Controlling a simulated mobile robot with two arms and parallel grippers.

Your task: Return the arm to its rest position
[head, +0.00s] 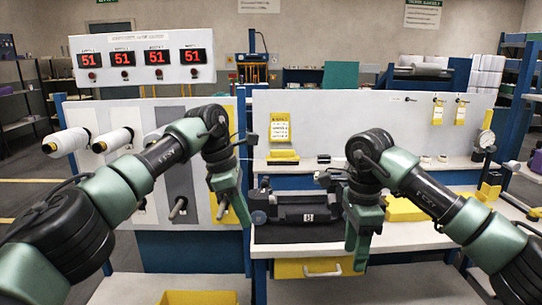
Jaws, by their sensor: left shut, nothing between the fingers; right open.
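My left gripper (246,215) hangs at the end of the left arm, pointing down in front of the gap between the panel with spools and the workbench. It is shut and holds nothing. My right gripper (357,262) hangs down in front of the workbench's front edge, above the drawer's right side. It is open and empty, though its finger gap is hard to make out. Both arms are bent at the elbow and reach in from the two sides.
The workbench (408,238) carries a black toolbox (300,218) and yellow bins (404,209). White spools (66,142) stick out of the left panel, below red displays reading 51 (123,58). A yellow drawer (300,269) is under the bench, and a yellow bin (198,298) is below left.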

